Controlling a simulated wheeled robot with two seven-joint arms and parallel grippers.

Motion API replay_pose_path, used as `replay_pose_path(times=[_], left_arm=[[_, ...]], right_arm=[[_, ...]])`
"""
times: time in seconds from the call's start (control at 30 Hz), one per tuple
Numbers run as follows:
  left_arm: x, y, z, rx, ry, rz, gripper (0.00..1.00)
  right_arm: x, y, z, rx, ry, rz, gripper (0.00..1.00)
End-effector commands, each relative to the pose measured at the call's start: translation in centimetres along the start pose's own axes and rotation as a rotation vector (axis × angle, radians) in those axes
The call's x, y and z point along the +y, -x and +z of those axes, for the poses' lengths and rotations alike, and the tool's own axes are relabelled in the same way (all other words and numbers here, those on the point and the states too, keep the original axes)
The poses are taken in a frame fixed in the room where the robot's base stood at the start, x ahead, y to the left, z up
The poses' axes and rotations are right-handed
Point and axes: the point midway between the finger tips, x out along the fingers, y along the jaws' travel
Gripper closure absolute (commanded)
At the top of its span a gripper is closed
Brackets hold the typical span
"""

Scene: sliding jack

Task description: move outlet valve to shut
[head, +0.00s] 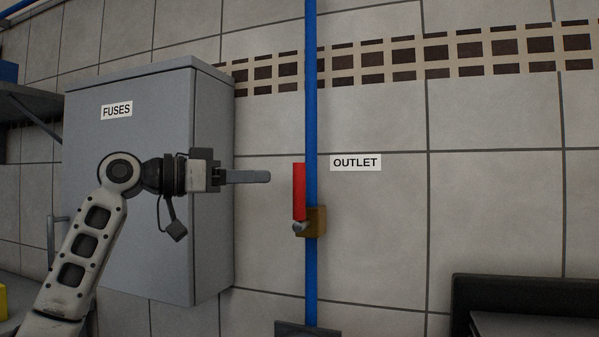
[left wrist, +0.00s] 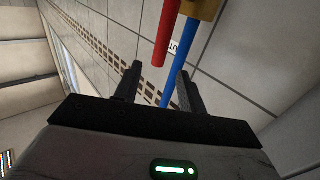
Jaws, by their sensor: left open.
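The outlet valve has a red handle (head: 299,191) that stands upright, in line with the blue pipe (head: 311,100). Its brass body (head: 316,222) sits on the pipe below the OUTLET label (head: 355,163). My left gripper (head: 268,176) is to the left of the red handle, apart from it, at about the height of its middle. In the left wrist view the left gripper (left wrist: 155,92) is open, with the red handle (left wrist: 167,35) and blue pipe (left wrist: 176,70) showing beyond and between its fingers. Nothing is held. My right gripper is not in view.
A grey FUSES cabinet (head: 140,210) stands behind my left arm, on the left. A dark-edged object (head: 520,290) is at the lower right.

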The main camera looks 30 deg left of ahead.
Motion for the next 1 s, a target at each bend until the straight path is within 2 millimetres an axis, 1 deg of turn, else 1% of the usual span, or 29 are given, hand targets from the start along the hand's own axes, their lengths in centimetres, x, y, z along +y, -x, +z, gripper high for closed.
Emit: replay_pose_path(times=[0.03, 0.2, 0.3, 0.4, 0.5, 0.6, 0.87, 0.9, 0.97, 1.0], left_arm=[[0.1, -1.2, -0.3, 0.000, 0.001, 0.003, 0.59], [0.1, -4.8, -0.3, 0.002, 0.001, 0.003, 0.59], [0.1, -6.7, -0.2, 0.001, 0.002, 0.003, 0.59], [0.0, -8.0, -0.1, 0.000, 0.002, 0.001, 0.59], [0.0, -8.9, -0.1, 0.000, 0.001, 0.000, 0.59], [0.0, -9.4, 0.0, 0.000, 0.000, -0.001, 0.59], [0.0, -9.6, 0.1, 0.000, 0.000, -0.001, 0.59], [0.0, -9.6, 0.1, 0.000, 0.000, -0.001, 0.62], [0.0, -9.5, 0.1, 0.000, 0.000, -0.001, 0.79], [0.0, -9.5, 0.1, 0.000, 0.000, -0.001, 0.90]], right_arm=[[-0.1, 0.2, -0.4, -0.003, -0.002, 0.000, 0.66], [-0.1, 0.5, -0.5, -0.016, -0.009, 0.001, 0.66], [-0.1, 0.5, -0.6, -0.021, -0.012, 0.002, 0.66], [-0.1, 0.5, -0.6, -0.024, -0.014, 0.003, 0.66], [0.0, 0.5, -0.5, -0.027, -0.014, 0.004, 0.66], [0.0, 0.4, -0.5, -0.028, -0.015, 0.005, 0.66], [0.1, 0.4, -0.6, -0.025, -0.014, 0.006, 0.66], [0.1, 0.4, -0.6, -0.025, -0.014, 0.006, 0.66], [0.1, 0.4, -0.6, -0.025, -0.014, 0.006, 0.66], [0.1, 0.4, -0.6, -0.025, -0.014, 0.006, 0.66]])
